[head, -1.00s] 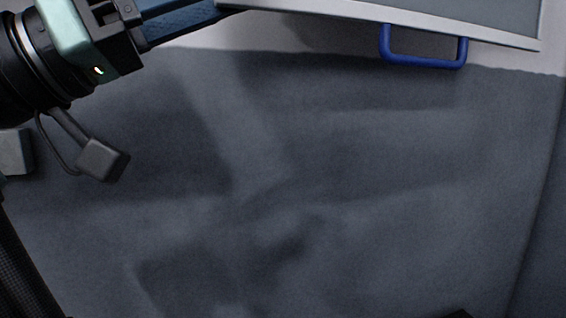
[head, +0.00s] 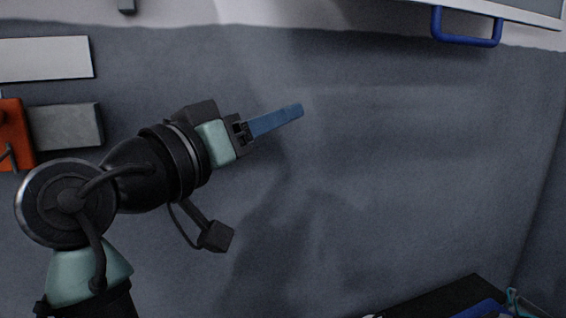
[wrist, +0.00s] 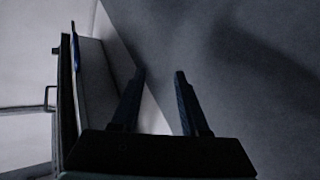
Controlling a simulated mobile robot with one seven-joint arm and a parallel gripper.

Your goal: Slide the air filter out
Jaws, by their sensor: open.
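The air filter appears to be the pale-framed grey panel (head: 520,12) at the upper right of the head view, cut off by the picture's top edge. A blue U-shaped handle (head: 467,42) hangs from its lower edge. My gripper (head: 300,109) is left of the handle and lower in the picture, apart from it. Its blue fingers point right and slightly up. In the wrist view my gripper (wrist: 161,73) shows two separated fingers with nothing between them. A panel edge with a dark blue strip (wrist: 75,50) stands to their left; I cannot tell if it is the filter.
A grey wall fills most of the head view, with free room around my fingers. A white plate (head: 45,58), a grey box (head: 66,127) and an orange part (head: 14,135) are at the left. A dark surface with a blue item (head: 485,309) is at the lower right.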

